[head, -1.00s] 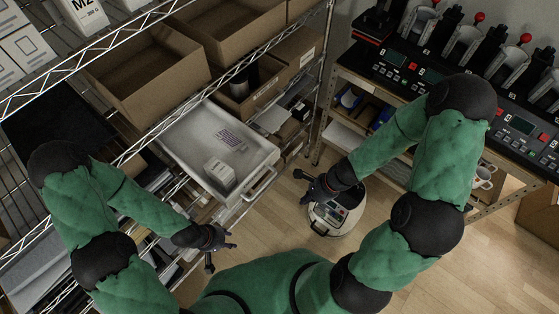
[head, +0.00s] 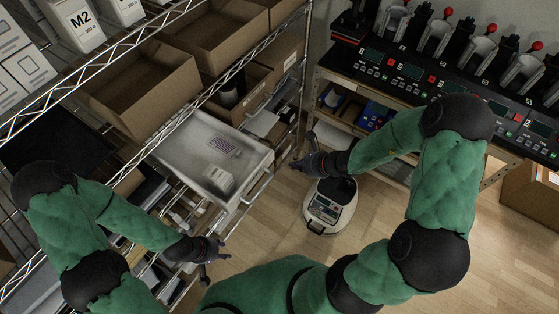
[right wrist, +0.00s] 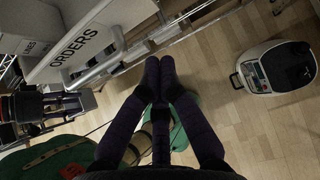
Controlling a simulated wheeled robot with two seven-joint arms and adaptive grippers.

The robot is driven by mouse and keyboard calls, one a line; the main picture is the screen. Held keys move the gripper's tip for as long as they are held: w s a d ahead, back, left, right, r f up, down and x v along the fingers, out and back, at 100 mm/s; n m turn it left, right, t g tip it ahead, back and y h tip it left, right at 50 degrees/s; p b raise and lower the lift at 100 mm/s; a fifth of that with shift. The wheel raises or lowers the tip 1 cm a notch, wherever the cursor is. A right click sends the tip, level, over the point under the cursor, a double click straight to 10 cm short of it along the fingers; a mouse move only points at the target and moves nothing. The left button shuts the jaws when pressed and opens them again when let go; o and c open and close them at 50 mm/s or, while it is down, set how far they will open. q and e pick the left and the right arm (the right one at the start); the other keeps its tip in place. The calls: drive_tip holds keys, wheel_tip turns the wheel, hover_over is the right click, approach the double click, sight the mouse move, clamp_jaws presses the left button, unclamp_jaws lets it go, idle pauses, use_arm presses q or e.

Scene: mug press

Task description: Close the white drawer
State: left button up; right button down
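The white drawer (head: 180,150) is pulled out of the wire shelf in the head view. It holds a small white box (head: 218,180) and a flat printed item (head: 223,146). Its bar handle (head: 257,187) runs along the front. In the right wrist view its front (right wrist: 88,40) reads "ORDERS". My right gripper (head: 296,164) is just right of the drawer's front corner. Its fingertips (right wrist: 159,62) are together with nothing between them, close to the handle but apart from it, as far as I can see. My left gripper (head: 216,264) is open and empty, below the drawer.
A round white-and-black appliance (head: 330,205) stands on the wooden floor below my right gripper. A bench with a row of mug presses (head: 480,55) is at the right. Cardboard bins (head: 140,85) fill the shelf above the drawer.

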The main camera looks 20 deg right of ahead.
sight(239, 134)
drive_tip(key=shift+w+a+f, duration=0.45)
drive_tip(key=shift+w+a, duration=0.2)
drive_tip(key=shift+w, duration=0.25)
drive_tip(key=shift+w+a+f, duration=0.5)
drive_tip(key=shift+w+a, duration=0.15)
drive_tip(key=shift+w, duration=0.25)
drive_tip(key=shift+w+a+f, duration=0.45)
drive_tip(key=shift+w+a, duration=0.2)
drive_tip(key=shift+w, duration=0.25)
drive_tip(key=w+a+b, duration=0.1)
drive_tip(key=w+a, duration=0.1)
drive_tip(key=w+a+b, duration=0.1)
drive_tip(key=w+a, duration=0.1)
drive_tip(key=w, duration=0.1)
drive_tip(key=w+a+b, duration=0.1)
drive_tip(key=w+a, duration=0.1)
drive_tip(key=w, duration=0.1)
drive_tip(key=shift+f, duration=0.1)
drive_tip(key=w+a, duration=0.3)
drive_tip(key=w, duration=0.2)
drive_tip(key=w+a, duration=0.2)
drive_tip(key=w, duration=0.1)
drive_tip(key=shift+a+r+p, duration=0.2)
drive_tip(key=shift+a+p, duration=0.15)
drive_tip(key=shift+p, duration=0.05)
drive_tip(key=shift+w+a, duration=0.55)
drive_tip(key=shift+w, duration=0.25)
